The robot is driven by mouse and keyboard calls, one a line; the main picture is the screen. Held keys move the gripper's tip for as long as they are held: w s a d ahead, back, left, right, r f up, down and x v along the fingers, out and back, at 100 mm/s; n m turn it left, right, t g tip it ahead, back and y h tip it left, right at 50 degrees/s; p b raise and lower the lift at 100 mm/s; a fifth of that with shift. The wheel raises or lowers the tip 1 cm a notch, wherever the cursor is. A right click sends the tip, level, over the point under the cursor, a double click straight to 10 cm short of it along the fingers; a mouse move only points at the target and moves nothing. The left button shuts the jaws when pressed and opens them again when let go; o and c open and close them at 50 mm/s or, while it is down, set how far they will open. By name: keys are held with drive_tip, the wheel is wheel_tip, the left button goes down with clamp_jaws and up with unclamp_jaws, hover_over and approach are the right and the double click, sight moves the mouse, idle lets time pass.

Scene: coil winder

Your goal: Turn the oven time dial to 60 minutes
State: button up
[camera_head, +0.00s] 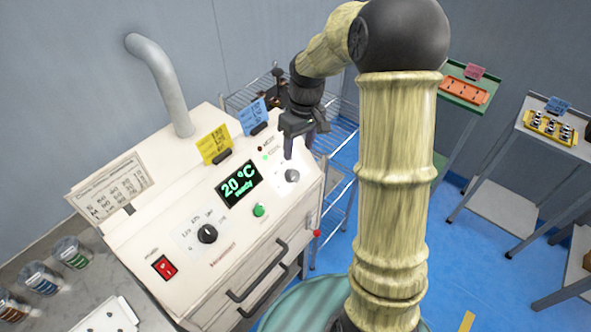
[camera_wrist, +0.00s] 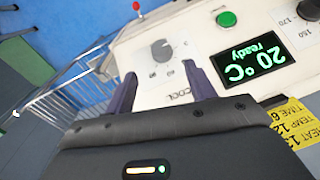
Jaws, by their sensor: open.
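The oven (camera_head: 150,225) is a cream box with a sloped control panel at the left of the head view. Its grey time dial (camera_head: 292,176) sits at the panel's right end; in the wrist view the same dial (camera_wrist: 162,48) shows with printed numbers around it. My gripper (camera_head: 298,150) is above the panel near the time dial. In the wrist view its two dark fingers (camera_wrist: 163,90) are spread and empty, apart from the dial, which lies beyond the fingertips. The dial's exact setting is too small to read surely.
A green display (camera_head: 239,184) reads 20 °C, ready. A black dial (camera_head: 207,233), green button (camera_head: 259,210) and red switch (camera_head: 164,267) share the panel. Yellow (camera_head: 214,144) and blue (camera_head: 253,116) cards stand behind it. A wire rack (camera_head: 343,135) is to the right.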

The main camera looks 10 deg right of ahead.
sight(295, 175)
drive_tip(key=f, duration=0.3)
drive_tip(key=f+p, duration=0.1)
drive_tip(key=f, duration=0.2)
drive_tip(key=a+f, duration=0.1)
drive_tip(key=f, duration=0.2)
drive_tip(key=shift+s+a+f, duration=0.1)
drive_tip(key=shift+s+f, duration=0.15)
drive_tip(key=shift+f, duration=0.15)
drive_tip(key=c, duration=1)
